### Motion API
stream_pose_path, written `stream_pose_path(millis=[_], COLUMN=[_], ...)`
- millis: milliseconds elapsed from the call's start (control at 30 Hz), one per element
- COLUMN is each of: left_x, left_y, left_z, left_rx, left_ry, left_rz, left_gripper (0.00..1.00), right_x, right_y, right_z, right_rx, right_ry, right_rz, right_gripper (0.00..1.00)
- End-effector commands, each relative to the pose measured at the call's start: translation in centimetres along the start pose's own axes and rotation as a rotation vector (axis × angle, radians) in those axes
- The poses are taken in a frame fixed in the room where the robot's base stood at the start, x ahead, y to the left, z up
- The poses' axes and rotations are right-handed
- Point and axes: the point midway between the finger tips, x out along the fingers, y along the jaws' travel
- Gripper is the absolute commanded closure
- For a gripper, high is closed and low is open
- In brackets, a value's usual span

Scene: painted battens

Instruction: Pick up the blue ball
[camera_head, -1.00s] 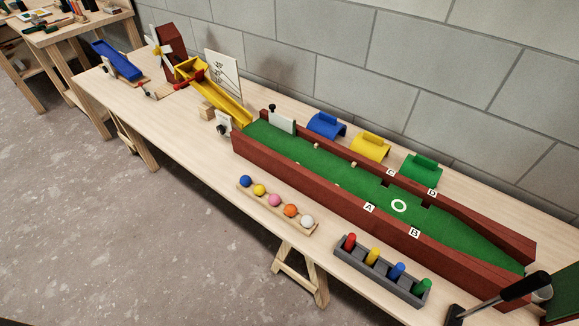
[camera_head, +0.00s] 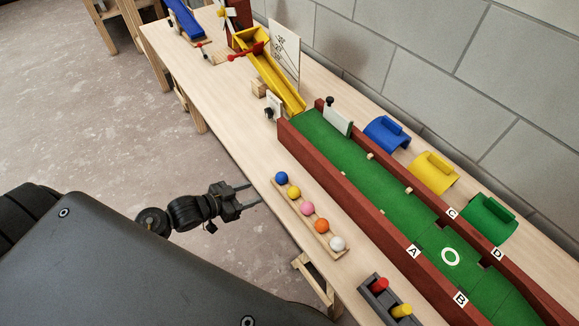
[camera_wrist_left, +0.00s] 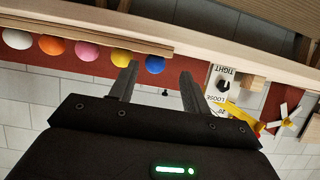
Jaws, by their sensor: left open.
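The blue ball (camera_head: 281,178) sits at the far end of a wooden rack (camera_head: 325,236), beside a yellow ball (camera_head: 294,192). My left gripper (camera_head: 250,195) is open and empty, just left of the blue ball at the table's front edge and apart from it. In the left wrist view the blue ball (camera_wrist_left: 155,64) shows between the two open fingers (camera_wrist_left: 158,80), beyond their tips. My right gripper is not in view.
Pink, orange and white balls share the rack. A grey holder (camera_head: 385,305) with coloured pegs stands nearer. The red-walled green lane (camera_head: 370,180) runs behind the rack. A yellow chute (camera_head: 277,80) stands farther back.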

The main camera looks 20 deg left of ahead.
Motion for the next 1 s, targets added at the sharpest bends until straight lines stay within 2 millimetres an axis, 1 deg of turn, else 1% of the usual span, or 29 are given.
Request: stream_pose_path(millis=[33, 100, 267, 367, 500, 600, 700, 900, 1000], left_x=[-0.6, -1.2, -1.2, -0.2, 2.2, 3.5, 4.3, 4.7, 5.8], left_y=[0.0, 0.1, 0.3, 0.4, 0.6, 0.6, 0.6, 0.6, 0.7], left_z=[-1.1, -2.1, -2.9, -3.0, -3.2, -3.1, -3.1, -3.1, -3.3], left_rx=[0.033, 0.064, 0.085, 0.083, 0.083, 0.082, 0.084, 0.083, 0.080], left_ry=[0.013, 0.023, 0.030, 0.031, 0.032, 0.032, 0.030, 0.029, 0.032], left_rz=[0.004, 0.011, 0.022, 0.024, 0.028, 0.026, 0.025, 0.024, 0.024], left_gripper=[0.52, 0.52, 0.52, 0.52, 0.52, 0.52, 0.52, 0.52, 0.52], right_x=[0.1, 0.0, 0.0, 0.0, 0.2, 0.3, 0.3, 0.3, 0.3], right_y=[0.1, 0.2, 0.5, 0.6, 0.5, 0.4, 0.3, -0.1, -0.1], right_z=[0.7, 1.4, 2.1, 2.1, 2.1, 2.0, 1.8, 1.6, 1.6], right_rx=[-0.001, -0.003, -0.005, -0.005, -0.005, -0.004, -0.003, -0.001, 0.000], right_ry=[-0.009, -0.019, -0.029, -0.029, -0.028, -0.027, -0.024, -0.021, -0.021], right_rz=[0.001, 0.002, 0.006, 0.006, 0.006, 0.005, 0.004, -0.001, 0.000], right_gripper=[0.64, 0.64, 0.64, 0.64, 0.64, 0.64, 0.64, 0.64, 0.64])
